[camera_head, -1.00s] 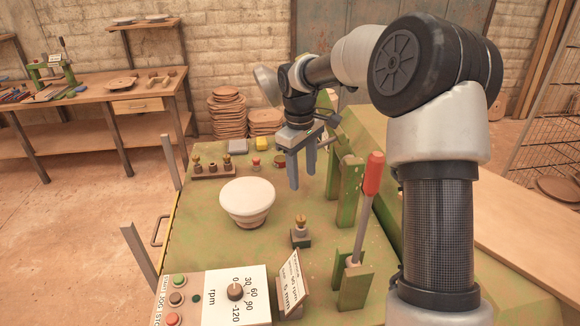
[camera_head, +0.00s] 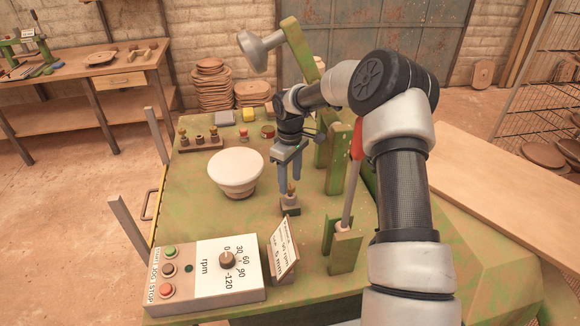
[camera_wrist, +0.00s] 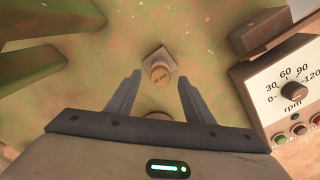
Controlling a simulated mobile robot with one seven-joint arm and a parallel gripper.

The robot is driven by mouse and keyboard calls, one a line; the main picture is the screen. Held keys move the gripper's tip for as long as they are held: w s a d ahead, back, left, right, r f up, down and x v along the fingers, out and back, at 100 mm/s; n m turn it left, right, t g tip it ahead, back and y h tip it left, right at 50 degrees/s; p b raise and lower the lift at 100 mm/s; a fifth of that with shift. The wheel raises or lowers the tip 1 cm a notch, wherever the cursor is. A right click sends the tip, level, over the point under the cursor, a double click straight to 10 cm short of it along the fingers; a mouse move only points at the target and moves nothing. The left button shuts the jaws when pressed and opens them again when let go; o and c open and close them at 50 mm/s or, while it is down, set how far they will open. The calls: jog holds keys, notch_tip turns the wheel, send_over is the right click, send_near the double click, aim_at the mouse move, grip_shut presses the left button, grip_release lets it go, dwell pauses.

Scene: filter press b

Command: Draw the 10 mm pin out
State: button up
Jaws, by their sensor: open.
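The pin (camera_head: 291,188) has a brass-coloured knob and stands upright in a small dark block (camera_head: 290,209) on the green machine top. My gripper (camera_head: 290,184) points down just over this pin, fingers apart. In the wrist view the gripper (camera_wrist: 161,82) is open, with one finger on each side of the knob and visible gaps to both. The pin's shank is hidden in the block.
A white bowl (camera_head: 236,170) stands left of the gripper. A red-handled lever (camera_head: 348,205) and green posts (camera_head: 336,160) rise close on the right. A control box (camera_head: 215,270) and tilted sign (camera_head: 284,248) are in front. A rack of pins (camera_head: 199,141) lies behind left.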

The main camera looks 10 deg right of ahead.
aim_at(290, 186)
jog(key=shift+f, duration=0.8)
jog(key=shift+c, duration=0.5)
jog(key=c, duration=1.1)
jog(key=shift+r+p, duration=1.6)
jog(key=shift+r, duration=1.2)
jog(key=shift+r+p, duration=0.6)
jog(key=shift+r, duration=0.4)
